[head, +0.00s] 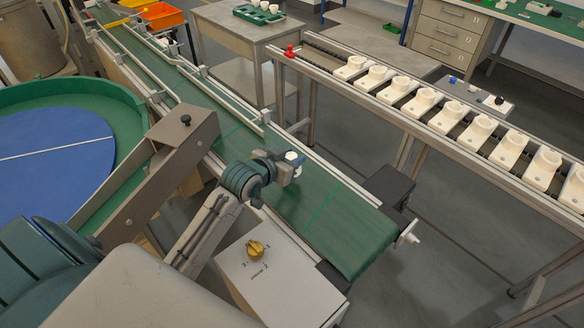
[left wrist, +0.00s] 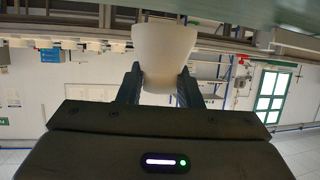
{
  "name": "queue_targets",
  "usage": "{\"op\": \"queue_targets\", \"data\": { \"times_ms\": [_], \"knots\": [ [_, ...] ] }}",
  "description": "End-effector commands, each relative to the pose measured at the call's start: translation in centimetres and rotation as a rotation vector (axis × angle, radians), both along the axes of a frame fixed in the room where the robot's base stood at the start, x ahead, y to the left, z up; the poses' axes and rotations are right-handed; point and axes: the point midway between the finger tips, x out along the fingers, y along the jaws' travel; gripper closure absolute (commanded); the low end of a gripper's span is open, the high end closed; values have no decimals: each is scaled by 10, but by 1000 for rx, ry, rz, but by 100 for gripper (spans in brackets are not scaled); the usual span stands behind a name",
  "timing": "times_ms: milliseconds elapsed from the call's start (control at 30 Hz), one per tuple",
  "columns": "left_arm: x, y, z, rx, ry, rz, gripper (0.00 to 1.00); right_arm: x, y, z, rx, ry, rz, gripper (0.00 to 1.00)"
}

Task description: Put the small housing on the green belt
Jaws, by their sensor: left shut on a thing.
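The small housing (left wrist: 163,52) is a plain white, tapered cup shape. It fills the space between the two fingers of my left gripper (left wrist: 160,88) in the left wrist view, and the gripper is shut on it. In the head view my left gripper (head: 290,168) is over the green belt (head: 345,235), near its front end. Only a small white part of the housing (head: 292,156) shows there. I cannot tell whether the housing touches the belt. My right gripper is not in view.
Metal side rails (head: 215,90) line the belt. A second conveyor (head: 420,100) carries several white holders at the right. A round green-rimmed table (head: 110,85) with a blue top is at the left.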

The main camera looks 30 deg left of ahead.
Motion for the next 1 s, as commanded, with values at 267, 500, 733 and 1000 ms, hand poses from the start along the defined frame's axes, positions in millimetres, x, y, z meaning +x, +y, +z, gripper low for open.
{"op": "queue_targets", "data": {
  "times_ms": [267,500,733,1000],
  "knots": [
    [0,0,-31,-1,4,2,89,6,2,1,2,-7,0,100],
    [0,0,-41,0,0,1,89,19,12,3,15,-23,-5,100],
    [0,0,-42,0,0,1,58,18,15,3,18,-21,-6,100],
    [0,0,-42,0,0,1,46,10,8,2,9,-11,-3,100]
  ]
}}
